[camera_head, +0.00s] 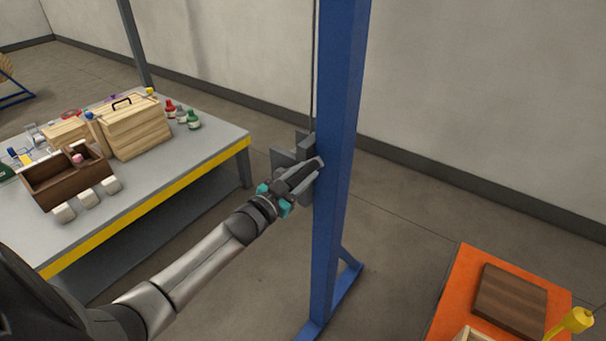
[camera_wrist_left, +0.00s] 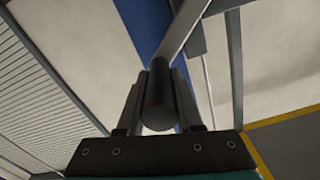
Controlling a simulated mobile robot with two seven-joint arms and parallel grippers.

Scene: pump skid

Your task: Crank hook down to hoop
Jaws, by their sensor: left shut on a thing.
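My left gripper (camera_head: 297,180) is at the winch (camera_head: 291,157) on the blue post (camera_head: 338,120). Its fingers are shut on the crank handle, a dark round grip (camera_wrist_left: 158,98) that stands between both fingers in the left wrist view. A grey crank arm (camera_wrist_left: 183,28) runs from the grip up and to the right in that view. A thin cable (camera_head: 314,60) runs up beside the post from the winch. I cannot make out the hook or the hoop. My right gripper is not in view.
A grey table (camera_head: 185,165) with a yellow edge stands left, holding a wooden box (camera_head: 133,130), a brown caddy (camera_head: 60,182) and bottles. An orange surface (camera_head: 452,300) at the lower right bears a brown block (camera_head: 510,300) and a yellow object (camera_head: 573,322). Floor is clear between.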

